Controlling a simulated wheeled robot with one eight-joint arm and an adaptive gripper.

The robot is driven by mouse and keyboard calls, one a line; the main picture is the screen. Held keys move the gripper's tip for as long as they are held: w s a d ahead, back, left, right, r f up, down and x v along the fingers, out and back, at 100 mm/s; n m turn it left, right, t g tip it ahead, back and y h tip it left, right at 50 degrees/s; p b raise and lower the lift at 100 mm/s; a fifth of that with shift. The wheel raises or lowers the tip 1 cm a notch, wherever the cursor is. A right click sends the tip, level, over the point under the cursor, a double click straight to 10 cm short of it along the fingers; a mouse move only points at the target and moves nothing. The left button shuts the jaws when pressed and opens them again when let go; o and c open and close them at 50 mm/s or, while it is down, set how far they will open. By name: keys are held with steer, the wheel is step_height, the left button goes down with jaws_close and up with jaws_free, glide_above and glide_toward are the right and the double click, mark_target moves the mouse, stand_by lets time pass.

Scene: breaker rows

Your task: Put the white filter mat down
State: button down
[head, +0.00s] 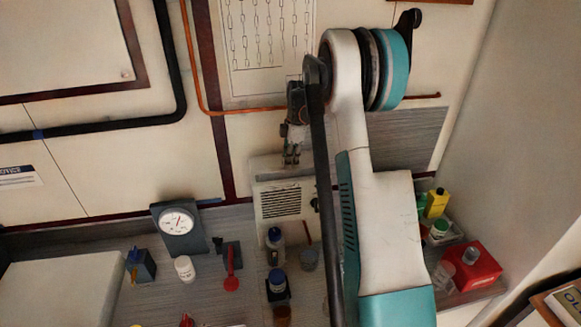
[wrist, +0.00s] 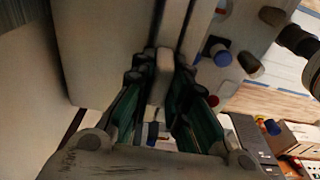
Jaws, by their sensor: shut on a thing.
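My gripper (head: 291,158) is in front of the back wall in the head view, fingers pointing down, just above a pale box with a dark grille (head: 281,204). In the wrist view my gripper (wrist: 162,80) is shut on a narrow pale piece, which appears to be the white filter mat (wrist: 163,72), seen edge-on between the fingertips. In the head view I cannot tell the mat apart from the pale box and wall behind it. Whether the mat touches the box is not clear.
Bottles (head: 275,240), a dial gauge (head: 178,224) and a red-handled part (head: 231,283) crowd the bench below. A red container (head: 474,267) and a yellow bottle (head: 436,203) stand at the right. An orange pipe (head: 199,75) runs along the wall.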

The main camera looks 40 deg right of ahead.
steer(key=shift+f, duration=1.55)
steer(key=shift+f, duration=0.15)
steer(key=c, duration=1.6)
jaws_free()
steer(key=shift+o, duration=0.2)
steer(key=r, duration=0.4)
steer(key=d+r, duration=0.1)
steer(key=r, duration=0.3)
steer(key=r+b, duration=0.1)
steer(key=r, duration=0.3)
steer(key=shift+s+d+r, duration=0.15)
steer(key=shift+s, duration=0.2)
